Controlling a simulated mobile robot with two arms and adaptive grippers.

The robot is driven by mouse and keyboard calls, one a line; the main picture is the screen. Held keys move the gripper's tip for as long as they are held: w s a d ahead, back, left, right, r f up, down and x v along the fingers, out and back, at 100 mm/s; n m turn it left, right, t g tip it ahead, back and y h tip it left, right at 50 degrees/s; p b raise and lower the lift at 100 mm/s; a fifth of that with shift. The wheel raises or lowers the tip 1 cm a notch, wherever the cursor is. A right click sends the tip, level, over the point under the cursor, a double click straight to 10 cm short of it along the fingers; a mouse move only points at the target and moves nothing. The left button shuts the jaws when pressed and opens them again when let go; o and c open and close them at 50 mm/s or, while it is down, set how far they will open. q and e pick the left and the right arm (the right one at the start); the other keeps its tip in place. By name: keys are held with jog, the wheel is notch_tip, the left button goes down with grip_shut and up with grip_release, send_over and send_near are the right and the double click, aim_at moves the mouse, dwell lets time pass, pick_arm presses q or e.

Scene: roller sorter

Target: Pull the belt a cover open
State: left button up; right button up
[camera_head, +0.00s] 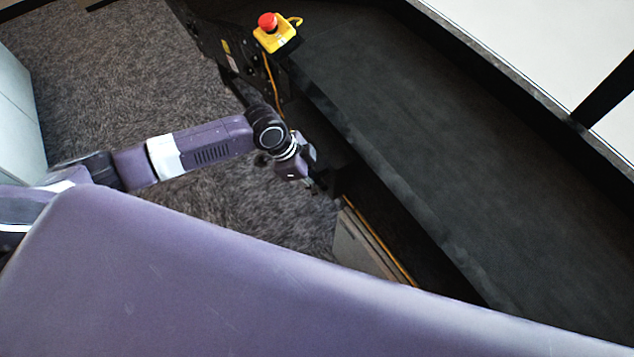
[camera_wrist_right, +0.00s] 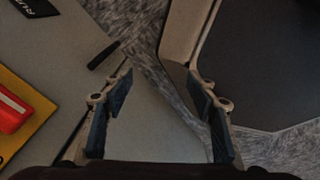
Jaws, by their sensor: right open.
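My left gripper (camera_head: 318,187) is at the dark side of the sorter in the head view, just above a grey panel (camera_head: 360,245). Its fingers are small and dark there, so I cannot tell if they are open. My right gripper (camera_wrist_right: 162,88) shows in the right wrist view with its two fingers apart and nothing between them. Behind them is a light grey panel (camera_wrist_right: 150,125) with a short black bar (camera_wrist_right: 104,55) beyond the left fingertip. No label marks the belt a cover, so I cannot tell if either panel is it.
A yellow box with a red button (camera_head: 268,22) stands at the sorter's far end. A dark belt surface (camera_head: 430,130) runs along the sorter. In the right wrist view, a yellow plate with a red part (camera_wrist_right: 14,112) is at the left. Grey carpet (camera_head: 120,85) lies open beside the sorter.

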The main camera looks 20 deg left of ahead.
pick_arm(q)
jog(key=shift+f, duration=0.1)
grip_shut()
dwell(0.4)
